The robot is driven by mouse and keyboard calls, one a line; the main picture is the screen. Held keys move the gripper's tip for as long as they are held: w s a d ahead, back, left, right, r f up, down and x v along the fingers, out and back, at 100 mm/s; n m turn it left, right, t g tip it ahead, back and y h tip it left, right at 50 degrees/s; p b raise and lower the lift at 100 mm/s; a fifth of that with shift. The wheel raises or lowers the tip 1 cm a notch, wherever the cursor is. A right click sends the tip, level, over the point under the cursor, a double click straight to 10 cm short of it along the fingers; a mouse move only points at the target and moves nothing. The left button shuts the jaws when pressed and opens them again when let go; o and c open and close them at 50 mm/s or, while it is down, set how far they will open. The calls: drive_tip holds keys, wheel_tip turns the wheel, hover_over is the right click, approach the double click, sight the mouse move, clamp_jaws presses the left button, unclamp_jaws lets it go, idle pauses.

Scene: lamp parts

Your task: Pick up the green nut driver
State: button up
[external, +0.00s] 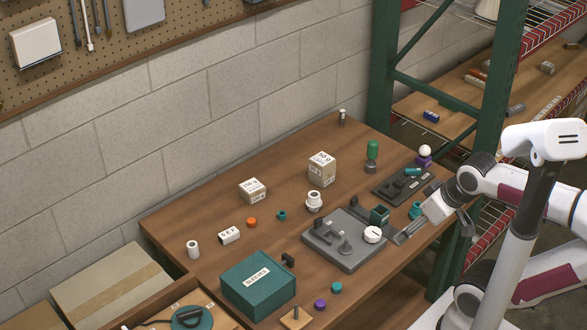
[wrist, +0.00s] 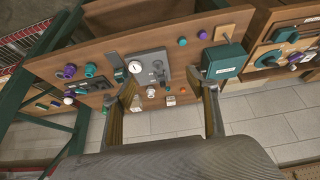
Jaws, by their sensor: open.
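The green nut driver (external: 372,150) appears to stand upright near the back right of the wooden table, its green handle above a grey metal end. My gripper (external: 403,236) is over the table's right front edge, to the right of a grey fixture plate. It is in front of and apart from the nut driver. In the wrist view my gripper (wrist: 168,90) shows two widely parted fingers with nothing between them. I cannot clearly pick out the nut driver in the wrist view.
A dark tray (external: 387,190) with a teal piece lies between the nut driver and my gripper. The grey fixture plate (external: 345,258) holds several parts. A purple piece with a white ball (external: 425,152) stands right of the nut driver. A green rack post (external: 383,75) rises behind.

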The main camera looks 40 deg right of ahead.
drive_tip(key=shift+c, duration=0.8)
drive_tip(key=m+t+h, duration=0.3)
drive_tip(key=t+h, duration=0.1)
drive_tip(key=t, duration=0.1)
hover_over(376, 150)
drive_tip(key=s+a, duration=0.8)
drive_tip(key=a, duration=0.3)
wheel_tip(376, 150, down, 7)
drive_tip(key=w+d+f, duration=0.1)
drive_tip(key=d+f, duration=0.2)
drive_tip(key=w+d+f+t, duration=0.1)
drive_tip(key=d+f, duration=0.2)
drive_tip(key=d+f+t, duration=0.1)
drive_tip(key=d+f, duration=0.2)
drive_tip(key=f, duration=0.1)
drive_tip(key=shift+w+d+m, duration=0.25)
drive_tip(key=shift+w+m, duration=0.15)
drive_tip(key=shift+w+f, duration=0.1)
drive_tip(key=shift+x, duration=1.2)
